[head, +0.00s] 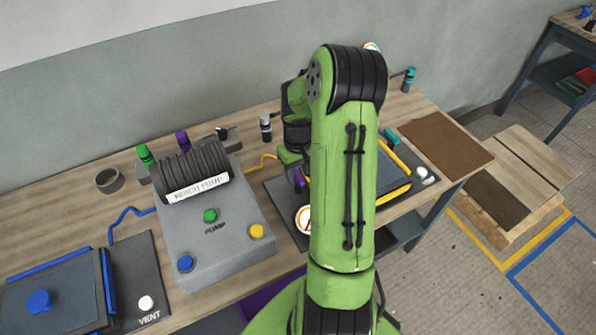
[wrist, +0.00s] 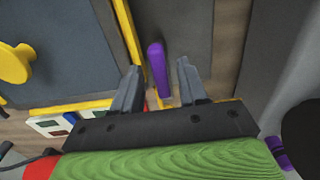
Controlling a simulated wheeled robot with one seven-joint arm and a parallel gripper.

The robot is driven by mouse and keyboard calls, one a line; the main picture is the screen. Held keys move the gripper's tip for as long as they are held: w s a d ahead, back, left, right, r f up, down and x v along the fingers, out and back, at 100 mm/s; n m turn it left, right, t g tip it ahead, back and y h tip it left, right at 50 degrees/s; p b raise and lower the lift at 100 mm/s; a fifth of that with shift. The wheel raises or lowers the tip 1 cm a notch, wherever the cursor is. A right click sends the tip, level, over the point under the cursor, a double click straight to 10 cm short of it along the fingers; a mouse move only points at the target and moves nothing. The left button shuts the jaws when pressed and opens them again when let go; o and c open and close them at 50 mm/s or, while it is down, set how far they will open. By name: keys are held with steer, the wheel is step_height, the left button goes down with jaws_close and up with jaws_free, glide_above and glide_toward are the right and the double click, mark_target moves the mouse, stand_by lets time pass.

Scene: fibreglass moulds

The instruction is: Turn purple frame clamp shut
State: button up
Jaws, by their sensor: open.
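The purple clamp handle (wrist: 158,68) is a rounded bar beside the yellow frame (wrist: 128,30) in the wrist view. A bit of purple (head: 299,177), likely the same handle, shows left of my arm in the head view. My gripper (wrist: 158,76) is open, with one finger on each side of the handle in the picture. I cannot tell whether either finger touches it. The clamp's lower end is partly hidden by my gripper. In the head view my arm covers much of the yellow-edged mould (head: 395,193), and my fingers are hidden.
A grey pump box (head: 210,240) with coloured buttons stands left of my arm. A blue-edged mould (head: 62,295) lies at lower left. A brown board (head: 445,140) lies at right.

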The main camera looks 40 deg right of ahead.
steer(key=shift+c, duration=0.3)
jaws_close()
